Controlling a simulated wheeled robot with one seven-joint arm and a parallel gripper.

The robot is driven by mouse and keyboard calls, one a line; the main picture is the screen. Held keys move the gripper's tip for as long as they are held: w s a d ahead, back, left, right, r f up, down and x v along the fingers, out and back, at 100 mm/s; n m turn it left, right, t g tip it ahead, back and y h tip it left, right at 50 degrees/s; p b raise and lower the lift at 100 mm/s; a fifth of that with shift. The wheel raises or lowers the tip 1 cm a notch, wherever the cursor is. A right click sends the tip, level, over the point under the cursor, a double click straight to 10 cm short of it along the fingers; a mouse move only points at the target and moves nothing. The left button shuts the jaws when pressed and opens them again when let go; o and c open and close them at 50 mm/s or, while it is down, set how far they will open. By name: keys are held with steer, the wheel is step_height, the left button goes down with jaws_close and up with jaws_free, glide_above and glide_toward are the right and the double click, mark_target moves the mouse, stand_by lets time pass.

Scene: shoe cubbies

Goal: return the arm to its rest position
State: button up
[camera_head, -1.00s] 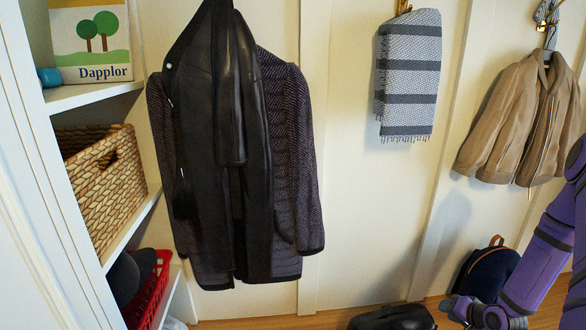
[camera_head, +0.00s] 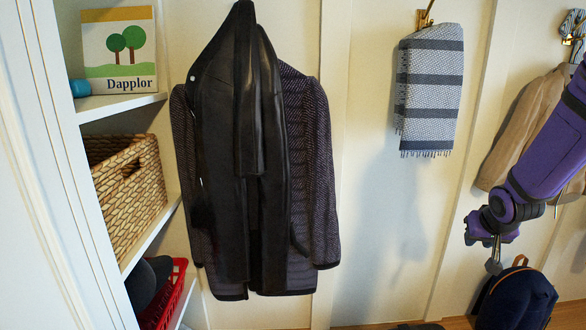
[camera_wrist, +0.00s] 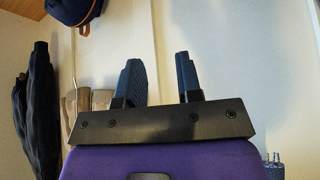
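My purple arm comes in from the right edge of the head view, in front of the beige jacket. My gripper (camera_head: 493,262) hangs downward at its end, above the dark blue backpack (camera_head: 518,298) and apart from the wall. In the wrist view, the two dark fingers of my gripper (camera_wrist: 160,75) stand apart with nothing between them, so it is open and empty. The backpack also shows at the top left of the wrist view (camera_wrist: 75,10).
A dark coat (camera_head: 310,180), a striped grey towel (camera_head: 430,90) and a beige jacket (camera_head: 522,125) hang on the wall. Cubbies at left hold a wicker basket (camera_head: 135,195), a picture box (camera_head: 120,50) and a red basket (camera_head: 170,300).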

steer(key=s+a+r, duration=0.5)
steer(key=a+r, duration=0.1)
steer(key=r, duration=0.4)
steer(key=s+a+r+n, duration=0.1)
steer(key=s+a+r, duration=0.2)
steer(key=s, duration=0.4)
steer(key=s+a+r+n+y, duration=0.1)
steer(key=s+a+r, duration=0.2)
steer(key=s+a, duration=0.2)
steer(key=s+a+r+n+g+y, duration=0.1)
steer(key=s+a+r, duration=0.2)
steer(key=s, duration=0.5)
steer(key=shift+s+a+r, duration=0.35)
steer(key=shift+a+r, duration=0.05)
steer(key=shift+r, duration=0.15)
